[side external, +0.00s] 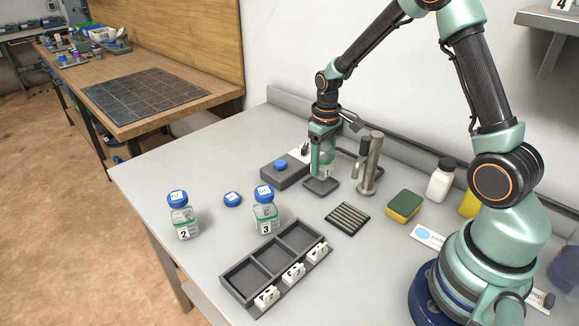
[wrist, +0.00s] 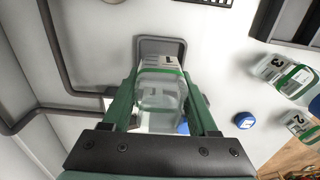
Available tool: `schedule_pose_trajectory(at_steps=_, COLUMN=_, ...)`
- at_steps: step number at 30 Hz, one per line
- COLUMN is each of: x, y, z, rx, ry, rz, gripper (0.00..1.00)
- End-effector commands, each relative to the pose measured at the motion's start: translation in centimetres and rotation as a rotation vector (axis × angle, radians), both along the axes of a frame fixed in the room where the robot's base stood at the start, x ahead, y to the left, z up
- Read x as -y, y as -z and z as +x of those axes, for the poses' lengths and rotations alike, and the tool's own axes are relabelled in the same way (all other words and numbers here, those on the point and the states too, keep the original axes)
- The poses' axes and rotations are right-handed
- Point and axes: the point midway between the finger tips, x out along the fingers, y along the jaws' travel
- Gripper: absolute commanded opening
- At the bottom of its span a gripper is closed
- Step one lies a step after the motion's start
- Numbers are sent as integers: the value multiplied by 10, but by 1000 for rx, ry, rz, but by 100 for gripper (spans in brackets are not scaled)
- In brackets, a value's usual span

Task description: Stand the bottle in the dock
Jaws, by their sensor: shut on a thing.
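My gripper (side external: 322,150) is shut on a clear bottle (side external: 322,168) with a green-edged label. In the wrist view the bottle (wrist: 160,92) sits between the two green fingers, its label partly visible. In the side view it is upright, over or on a small dark grey plate (side external: 320,187); I cannot tell whether its base touches. The plate (wrist: 180,45) also shows in the wrist view. A dark three-compartment tray (side external: 236,282) with numbered white tags lies empty at the front. I cannot tell which of these is the dock.
A metal post (side external: 369,165), a dark block (side external: 285,174), a slatted pad (side external: 347,219) and a sponge (side external: 404,206) surround the plate.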

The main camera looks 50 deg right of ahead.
Motion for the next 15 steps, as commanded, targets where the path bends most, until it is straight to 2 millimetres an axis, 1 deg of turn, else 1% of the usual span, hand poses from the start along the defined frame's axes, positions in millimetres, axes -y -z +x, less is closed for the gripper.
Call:
schedule_pose_trajectory(at_steps=3, x=0, y=19, z=-1, rx=-5, ry=0, rz=1, gripper=4)
schedule_pose_trajectory(at_steps=6, x=0, y=29, z=-1, rx=-4, ry=0, rz=1, gripper=4)
schedule_pose_trajectory(at_steps=9, x=0, y=33, z=-1, rx=-2, ry=0, rz=1, gripper=4)
schedule_pose_trajectory(at_steps=15, x=0, y=33, z=0, rx=-1, ry=0, rz=0, gripper=4)
